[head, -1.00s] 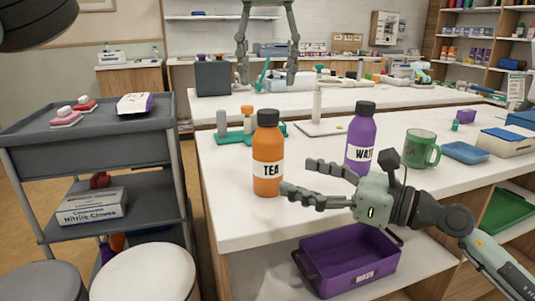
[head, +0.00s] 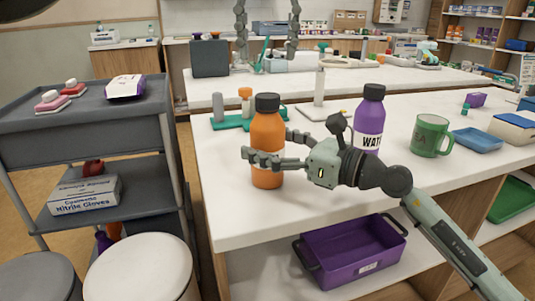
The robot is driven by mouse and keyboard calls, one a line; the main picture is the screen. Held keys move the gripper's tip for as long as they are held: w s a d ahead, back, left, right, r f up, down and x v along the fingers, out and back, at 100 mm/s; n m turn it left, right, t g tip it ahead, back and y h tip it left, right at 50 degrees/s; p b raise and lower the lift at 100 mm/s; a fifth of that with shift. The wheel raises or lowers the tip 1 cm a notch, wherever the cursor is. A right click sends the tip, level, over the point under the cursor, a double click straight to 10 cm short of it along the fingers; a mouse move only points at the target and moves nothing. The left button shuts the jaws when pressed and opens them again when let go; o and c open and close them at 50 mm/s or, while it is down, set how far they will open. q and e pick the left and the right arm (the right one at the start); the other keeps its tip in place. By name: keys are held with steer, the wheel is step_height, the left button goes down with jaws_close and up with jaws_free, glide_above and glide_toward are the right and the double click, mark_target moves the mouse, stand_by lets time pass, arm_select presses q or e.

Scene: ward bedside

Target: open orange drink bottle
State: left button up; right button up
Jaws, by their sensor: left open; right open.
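The orange drink bottle (head: 267,128) stands upright near the left end of the white counter in the head view, with its black cap (head: 267,102) on. My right gripper (head: 266,145) is open around the bottle's middle. One finger crosses in front and covers the label; the other passes behind, its tip hidden. I cannot tell whether either finger touches the bottle. My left gripper (head: 267,42) is open and empty at the top edge, fingers hanging down, well above the bottle in the picture.
A purple water bottle (head: 369,112) stands just behind my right wrist. A green mug (head: 430,136) and a blue tray (head: 477,139) are further right. A teal rack (head: 226,124) stands behind the orange bottle. A purple bin (head: 340,255) sits on the shelf below.

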mark_target(268, 95)
steer(key=shift+c, duration=0.2)
jaws_close()
arm_select(q)
steer(key=m, duration=0.4)
steer(key=shift+f, duration=0.35)
step_height(268, 95, down, 7)
steer(key=shift+f, duration=0.15)
stand_by(0.4)
steer(key=shift+c, duration=0.4)
